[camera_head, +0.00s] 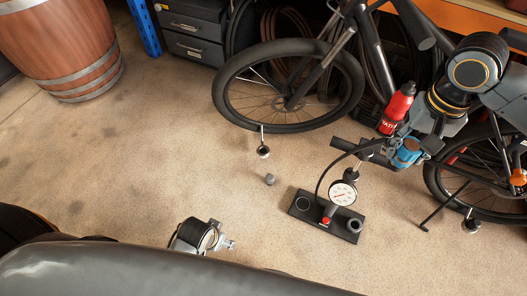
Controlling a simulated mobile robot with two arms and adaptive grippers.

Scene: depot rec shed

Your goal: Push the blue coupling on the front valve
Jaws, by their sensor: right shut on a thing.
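My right gripper (412,143) comes in from the right and is shut on the blue coupling (406,153), above the floor and right of the pump handle. A black hose arcs from the pump up to the coupling. The floor pump's base (298,212) lies on the floor, with a round white gauge (342,193) above it. The front wheel (231,112) stands at upper middle, apart from the coupling and to its left. Its valve is too small to make out. My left gripper (229,243) is low, over the floor at bottom centre-left; its jaw gap is unclear.
A red bottle (397,108) is close beside my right gripper. The rear wheel (435,185) is at right. A small grey piece (270,180) lies on the floor. A wooden barrel (55,38) and dark drawers (191,30) stand at the back. The left floor is clear.

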